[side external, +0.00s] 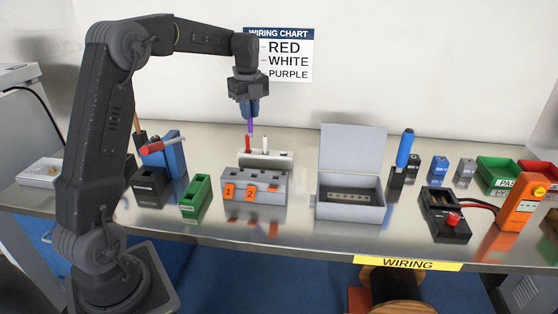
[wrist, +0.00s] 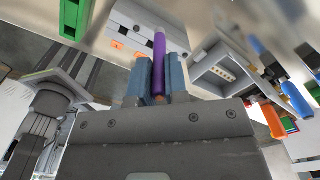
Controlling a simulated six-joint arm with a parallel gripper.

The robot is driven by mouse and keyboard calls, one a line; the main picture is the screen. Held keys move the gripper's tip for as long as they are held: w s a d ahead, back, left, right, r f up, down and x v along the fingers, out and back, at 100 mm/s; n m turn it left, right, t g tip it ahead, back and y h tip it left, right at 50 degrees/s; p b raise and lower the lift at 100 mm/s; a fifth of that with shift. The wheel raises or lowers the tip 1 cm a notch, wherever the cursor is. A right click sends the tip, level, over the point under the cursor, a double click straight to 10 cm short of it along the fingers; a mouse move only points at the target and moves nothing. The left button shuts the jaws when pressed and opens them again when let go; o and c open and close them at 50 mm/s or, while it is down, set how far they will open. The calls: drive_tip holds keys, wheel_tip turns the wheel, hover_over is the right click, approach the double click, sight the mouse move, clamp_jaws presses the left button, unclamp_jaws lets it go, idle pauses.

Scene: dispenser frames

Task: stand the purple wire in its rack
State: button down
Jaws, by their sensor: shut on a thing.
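My gripper (side external: 249,108) is shut on the purple wire (side external: 250,127), which hangs upright below the jaws. In the wrist view the purple wire (wrist: 159,62) shows between the blue fingers (wrist: 158,80). The white rack (side external: 265,160) stands on the bench below it, with a red wire (side external: 248,144) and a white wire (side external: 265,145) standing in it. The purple wire's lower end is close to the red wire's top in the side view; I cannot tell whether it is in front of, behind or above it.
A grey block (side external: 262,186) with orange labels 1 and 2 stands in front of the rack. An open grey box (side external: 350,210) is to the right, a green block (side external: 195,197) to the left. A wiring chart (side external: 279,55) on the wall lists red, white, purple.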

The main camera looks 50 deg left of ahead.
drive_tip(key=w+a+f, duration=0.1)
drive_tip(key=w+f, duration=0.4)
drive_tip(key=w, duration=0.8)
drive_tip(key=shift+n, duration=0.3)
wheel_tip(320, 180, down, 10)
drive_tip(key=shift+s+r, duration=0.1)
drive_tip(key=shift+s, duration=0.05)
drive_tip(key=c, duration=1.1)
unclamp_jaws()
drive_tip(key=shift+c, duration=0.2)
